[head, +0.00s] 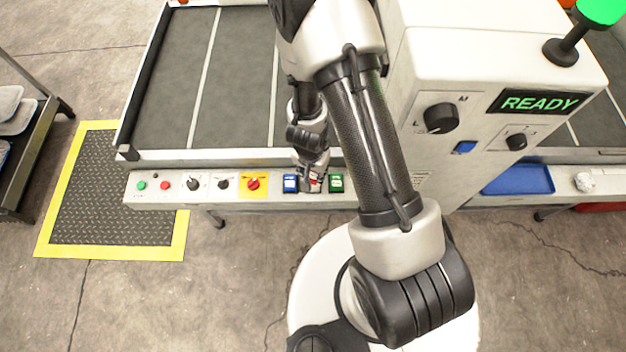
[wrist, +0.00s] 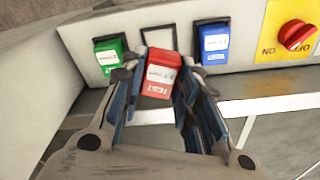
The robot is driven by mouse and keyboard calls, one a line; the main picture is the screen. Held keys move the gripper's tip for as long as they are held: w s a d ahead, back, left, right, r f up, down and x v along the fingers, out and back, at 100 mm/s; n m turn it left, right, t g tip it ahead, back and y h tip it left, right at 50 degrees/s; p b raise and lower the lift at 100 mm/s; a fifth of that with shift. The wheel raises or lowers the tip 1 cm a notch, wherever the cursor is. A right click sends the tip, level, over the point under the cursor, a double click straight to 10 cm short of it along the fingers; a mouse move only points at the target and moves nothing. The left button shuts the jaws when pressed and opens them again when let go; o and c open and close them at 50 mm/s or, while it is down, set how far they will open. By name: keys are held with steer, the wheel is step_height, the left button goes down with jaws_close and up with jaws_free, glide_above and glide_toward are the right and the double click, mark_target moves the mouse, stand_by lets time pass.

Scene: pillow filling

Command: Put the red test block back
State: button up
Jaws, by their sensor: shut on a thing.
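The red test block (wrist: 160,72) is held between the two fingers of my gripper (wrist: 157,84), which is shut on it. In the wrist view the block is just in front of an empty framed slot (wrist: 154,36) in the panel, and looks apart from it, though its far end hides part of the slot. A green block (wrist: 110,54) sits left of the slot and a blue block (wrist: 215,45) right of it. In the head view my gripper (head: 313,178) is at the panel between the blue block (head: 291,183) and the green block (head: 336,183), mostly hiding the red block.
A red rotary switch on a yellow plate (head: 253,184) and several knobs and buttons line the panel (head: 150,198) to the left. A white cabinet with a READY display (head: 540,102) stands at right.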

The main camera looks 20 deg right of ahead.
mark_target(313, 179)
steer(key=shift+f+b, duration=1.6)
steer(key=shift+f, duration=0.4)
steer(key=shift+f, duration=0.1)
steer(key=shift+f, duration=0.2)
steer(key=o, duration=1.1)
steer(key=shift+o, duration=0.2)
steer(key=shift+r, duration=0.1)
